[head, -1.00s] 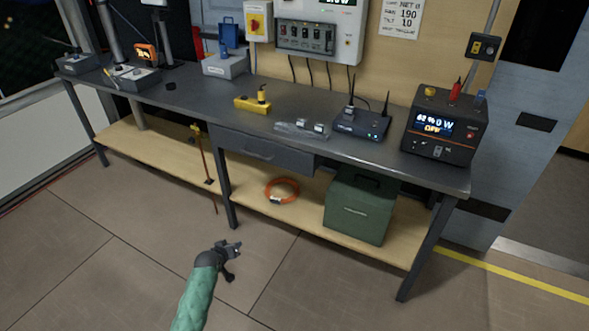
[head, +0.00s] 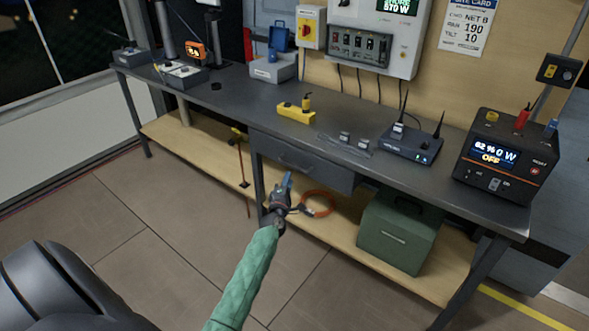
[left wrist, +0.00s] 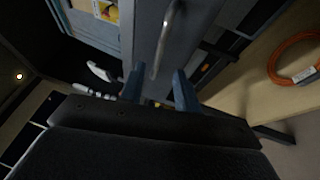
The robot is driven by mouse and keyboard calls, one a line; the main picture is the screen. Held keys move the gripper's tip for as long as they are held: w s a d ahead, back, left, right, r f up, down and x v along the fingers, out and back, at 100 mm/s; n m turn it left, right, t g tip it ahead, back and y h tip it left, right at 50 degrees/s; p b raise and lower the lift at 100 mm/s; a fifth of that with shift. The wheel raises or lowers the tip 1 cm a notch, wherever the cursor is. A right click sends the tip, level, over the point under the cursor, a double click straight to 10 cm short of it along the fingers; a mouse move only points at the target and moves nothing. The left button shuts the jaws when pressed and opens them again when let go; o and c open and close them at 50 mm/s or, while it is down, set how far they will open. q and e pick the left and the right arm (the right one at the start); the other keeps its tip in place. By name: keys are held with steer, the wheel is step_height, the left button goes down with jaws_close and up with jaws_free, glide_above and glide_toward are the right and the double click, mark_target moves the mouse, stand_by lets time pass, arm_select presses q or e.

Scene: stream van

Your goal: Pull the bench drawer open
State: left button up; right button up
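My left gripper (head: 287,183) is just below and in front of the drawer. In the left wrist view its two blue-grey fingers (left wrist: 159,74) are apart, with the lower end of the handle seen between their tips. Whether they touch it I cannot tell. My right gripper is not in view.
The grey bench top (head: 240,103) holds a yellow block (head: 296,113), a router (head: 410,143) and a power unit (head: 505,158). On the wooden lower shelf (head: 355,238) are an orange cable coil (head: 318,204) and a green box (head: 398,234). The floor in front is clear.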

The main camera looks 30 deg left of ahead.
mark_target(292, 168)
arm_select(q)
steer(key=shift+x, duration=3.4)
steer(key=shift+a, duration=0.1)
jaws_close()
